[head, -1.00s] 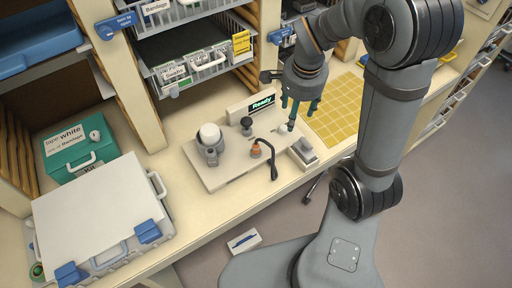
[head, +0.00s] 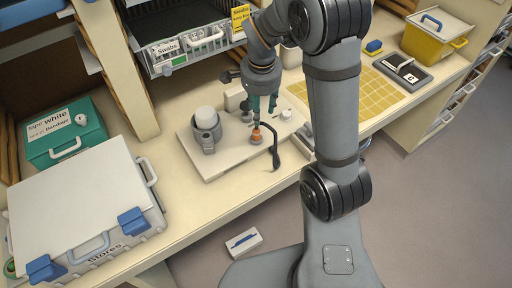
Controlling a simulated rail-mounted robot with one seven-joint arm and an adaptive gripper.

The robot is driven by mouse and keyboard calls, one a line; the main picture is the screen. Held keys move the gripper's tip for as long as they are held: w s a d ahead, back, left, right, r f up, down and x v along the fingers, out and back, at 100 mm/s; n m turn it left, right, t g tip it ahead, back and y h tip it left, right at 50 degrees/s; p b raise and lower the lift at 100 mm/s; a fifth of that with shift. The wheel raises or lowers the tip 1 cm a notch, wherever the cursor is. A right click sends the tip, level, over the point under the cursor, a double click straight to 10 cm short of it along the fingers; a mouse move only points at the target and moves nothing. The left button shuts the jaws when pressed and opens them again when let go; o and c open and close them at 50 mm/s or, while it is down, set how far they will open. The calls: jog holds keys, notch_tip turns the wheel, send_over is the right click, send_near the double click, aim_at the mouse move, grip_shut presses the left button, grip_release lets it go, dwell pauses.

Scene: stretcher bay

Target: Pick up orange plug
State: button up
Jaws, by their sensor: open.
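The orange plug (head: 256,136) stands on the pale board (head: 218,172) on the bench, with a black cable (head: 275,155) curving from it to the right and down. My gripper (head: 264,112) points down just above the plug, its teal fingers apart. One finger comes down at the plug's top in the picture; I cannot tell whether it touches. The other finger is to the right of the plug. Nothing shows between the fingers.
A white rounded part in a grey holder (head: 207,125) stands left of the plug. A white knob (head: 286,114) is to the right. A large white-lidded box (head: 75,205) and a green box (head: 65,135) fill the left. A yellow grid mat (head: 350,95) lies right.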

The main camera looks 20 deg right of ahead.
jog(key=n, duration=0.8)
jog(key=w+n+g, duration=0.1)
jog(key=n, duration=0.7)
jog(key=w+n, duration=0.1)
jog(key=n, duration=0.8)
jog(key=shift+a+g+p, duration=0.25)
jog(key=shift+g+p, duration=0.05)
jog(key=shift+p, duration=0.1)
jog(key=n, duration=0.4)
jog(key=shift+s+a+f+n, duration=0.1)
jog(key=shift+s+n, duration=0.1)
jog(key=shift+n, duration=0.2)
jog(key=shift+f+n, duration=0.25)
jog(key=shift+n, duration=0.05)
send_over(257, 130)
jog(key=f, duration=0.4)
jog(key=shift+w+f, duration=0.15)
jog(key=shift+w, duration=0.2)
jog(key=shift+s+f+p, duration=0.15)
jog(key=shift+f+p, duration=0.3)
jog(key=shift+f, duration=0.2)
notch_tip(257, 130, down, 4)
jog(key=shift+f+p, duration=0.15)
jog(key=shift+p, duration=0.4)
jog(key=shift+s, duration=0.1)
